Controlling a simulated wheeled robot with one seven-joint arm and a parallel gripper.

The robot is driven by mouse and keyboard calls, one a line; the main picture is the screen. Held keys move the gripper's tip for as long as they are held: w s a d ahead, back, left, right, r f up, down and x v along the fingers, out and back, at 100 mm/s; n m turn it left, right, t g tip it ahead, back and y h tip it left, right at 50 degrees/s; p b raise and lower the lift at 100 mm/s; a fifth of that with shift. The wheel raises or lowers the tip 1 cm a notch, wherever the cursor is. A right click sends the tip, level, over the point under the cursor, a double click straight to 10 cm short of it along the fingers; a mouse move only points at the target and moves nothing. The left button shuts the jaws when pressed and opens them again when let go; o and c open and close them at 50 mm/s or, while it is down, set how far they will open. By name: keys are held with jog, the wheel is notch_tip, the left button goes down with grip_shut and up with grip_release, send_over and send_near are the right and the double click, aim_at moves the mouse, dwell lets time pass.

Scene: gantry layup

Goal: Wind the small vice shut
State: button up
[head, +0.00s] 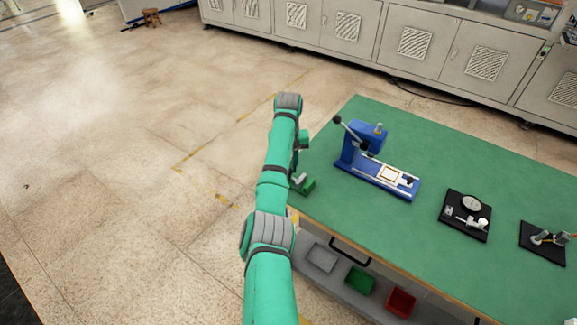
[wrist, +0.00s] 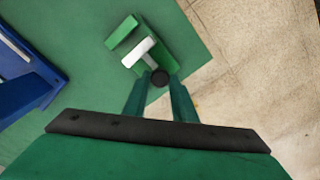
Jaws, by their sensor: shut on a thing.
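The small green vice (wrist: 160,55) sits at the table's corner edge. In the wrist view its far green jaw (wrist: 121,31) stands apart from the rest, with a gap between, and a white L-shaped piece (wrist: 138,52) lies on it. A dark round knob (wrist: 159,77) is at the vice's near end. My gripper (wrist: 161,86) has its two fingers on either side of this knob and is shut on it. In the head view the vice (head: 302,185) shows beside my arm, which hides part of it and most of the gripper.
A blue press (head: 360,150) with a lever stands on the green table (head: 330,205), right of the vice. Black boards with a dial gauge (head: 471,203) and a clamp (head: 545,238) lie farther right. Bins sit on the shelf below. Open floor lies left.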

jog(key=o, duration=0.8)
jog(key=shift+c, duration=0.2)
notch_tip(320, 180, up, 11)
jog(key=shift+f, duration=0.1)
